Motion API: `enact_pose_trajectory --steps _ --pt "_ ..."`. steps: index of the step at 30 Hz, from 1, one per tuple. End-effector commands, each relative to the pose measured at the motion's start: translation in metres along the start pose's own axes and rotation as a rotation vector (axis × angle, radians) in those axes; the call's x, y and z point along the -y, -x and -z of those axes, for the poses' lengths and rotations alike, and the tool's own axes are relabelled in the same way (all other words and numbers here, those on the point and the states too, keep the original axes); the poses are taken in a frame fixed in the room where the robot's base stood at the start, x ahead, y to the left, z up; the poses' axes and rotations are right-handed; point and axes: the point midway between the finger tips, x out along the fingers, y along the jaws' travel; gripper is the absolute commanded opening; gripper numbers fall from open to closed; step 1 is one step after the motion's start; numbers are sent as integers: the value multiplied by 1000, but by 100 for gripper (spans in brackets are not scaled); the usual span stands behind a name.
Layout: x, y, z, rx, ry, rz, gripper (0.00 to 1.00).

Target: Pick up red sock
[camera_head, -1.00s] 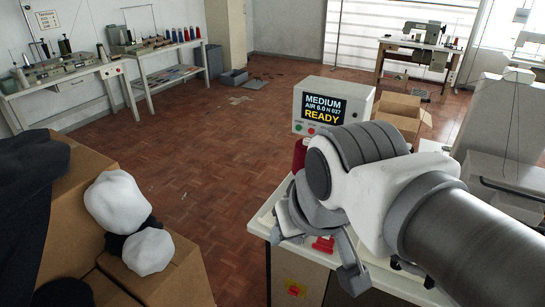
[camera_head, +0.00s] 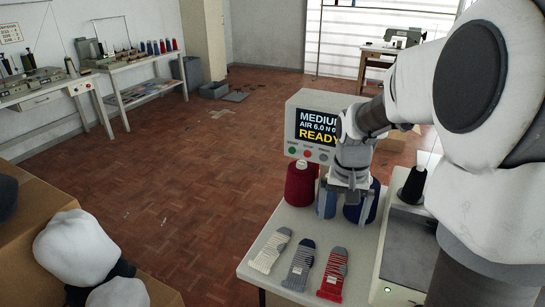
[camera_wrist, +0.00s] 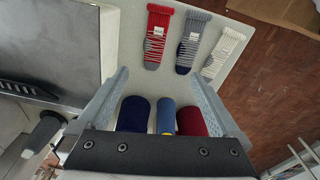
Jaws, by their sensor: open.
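The red sock (camera_head: 333,273) lies flat on the white table, striped red and white with a grey toe end. It is the rightmost of three socks in the head view. In the wrist view the red sock (camera_wrist: 157,38) is the leftmost, beyond my fingertips. Beside it lie a grey-navy striped sock (camera_head: 298,265) and a cream-grey sock (camera_head: 270,252). My gripper (camera_head: 346,200) points down over the yarn cones, behind the socks. It also shows in the wrist view (camera_wrist: 161,80), open, with its fingers wide apart and nothing between the tips.
Red (camera_head: 300,184), light blue (camera_head: 326,203) and navy (camera_head: 362,207) yarn cones stand just behind the socks. A control box (camera_head: 318,130) reading READY is behind them. A grey machine (camera_head: 407,258) and black cone (camera_head: 413,184) are at right. Cardboard boxes (camera_head: 20,220) stand left.

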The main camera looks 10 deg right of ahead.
Motion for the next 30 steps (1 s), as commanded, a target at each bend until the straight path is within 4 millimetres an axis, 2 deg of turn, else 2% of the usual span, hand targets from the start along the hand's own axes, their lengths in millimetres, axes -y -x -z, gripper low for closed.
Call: enact_pose_trajectory --steps 1,3,9,14,24,30 --pt "-4 -18 7 26 -25 2 100" --pt "-8 -32 13 49 -49 4 100" --pt "-13 -55 21 82 -87 9 100" --pt "-13 -80 19 89 -90 10 100" --pt "-12 -152 13 88 -88 10 100" --pt "-11 -174 12 84 -88 10 100"
